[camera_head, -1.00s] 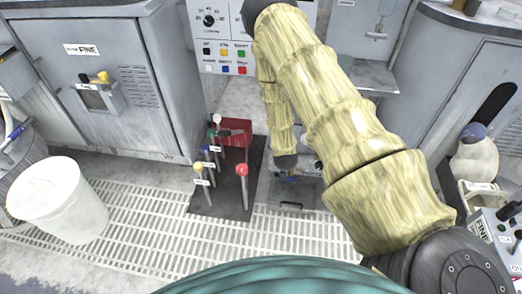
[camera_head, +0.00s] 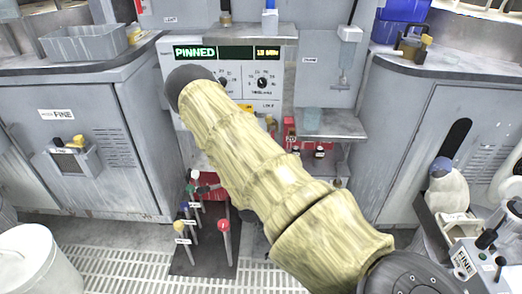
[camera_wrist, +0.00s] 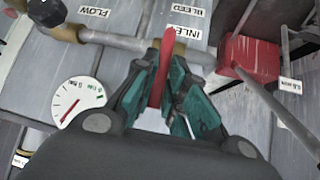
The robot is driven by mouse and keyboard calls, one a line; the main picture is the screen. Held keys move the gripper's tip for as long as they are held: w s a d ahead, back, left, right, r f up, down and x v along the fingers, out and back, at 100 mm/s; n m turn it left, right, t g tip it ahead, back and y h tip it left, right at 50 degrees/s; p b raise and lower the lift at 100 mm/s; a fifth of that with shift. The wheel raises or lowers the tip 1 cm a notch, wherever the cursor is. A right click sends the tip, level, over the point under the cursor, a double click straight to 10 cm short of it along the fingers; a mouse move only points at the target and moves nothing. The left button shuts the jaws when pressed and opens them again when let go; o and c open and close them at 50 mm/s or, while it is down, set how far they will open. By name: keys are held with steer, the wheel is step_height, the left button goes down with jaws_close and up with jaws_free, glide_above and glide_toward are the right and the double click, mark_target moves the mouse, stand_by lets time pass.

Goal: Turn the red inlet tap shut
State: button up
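The red inlet tap (camera_wrist: 164,70) shows in the wrist view as a flat red handle standing edge-on, in front of a pipe under the INLET label (camera_wrist: 187,32). My gripper (camera_wrist: 164,75) has its teal fingers on either side of this handle, close against it, and looks shut on it. The fingers cover part of the handle's sides. In the head view my arm hides the gripper and the tap.
A round gauge (camera_wrist: 80,103) and a red block (camera_wrist: 248,59) flank the tap in the wrist view. In the head view a rack of levers (camera_head: 223,226) stands left of my arm, below a panel reading PINNED (camera_head: 196,52). A white bin (camera_head: 40,265) stands front left.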

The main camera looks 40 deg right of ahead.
steer(key=o, duration=0.4)
steer(key=shift+f, duration=0.15)
steer(key=v, duration=1.2)
steer(key=s+a+f+n+g+y, duration=0.2)
steer(key=s+a+f+n+y, duration=0.15)
steer(key=s+a, duration=0.5)
steer(key=s+a+f+n+g+y, duration=0.15)
steer(key=s+a+n, duration=0.25)
steer(key=s+a, duration=0.45)
steer(key=s+a+f+n+g+y, duration=0.1)
steer(key=s+a+f+n+y, duration=0.2)
steer(key=s+a, duration=0.55)
steer(key=shift+n, duration=0.25)
steer(key=r+p, duration=1.2)
steer(key=p, duration=0.1)
steer(key=d+r+p, duration=0.1)
steer(key=r+p, duration=0.5)
steer(key=r, duration=0.1)
steer(key=shift+s+r, duration=0.1)
steer(key=shift+s, duration=0.25)
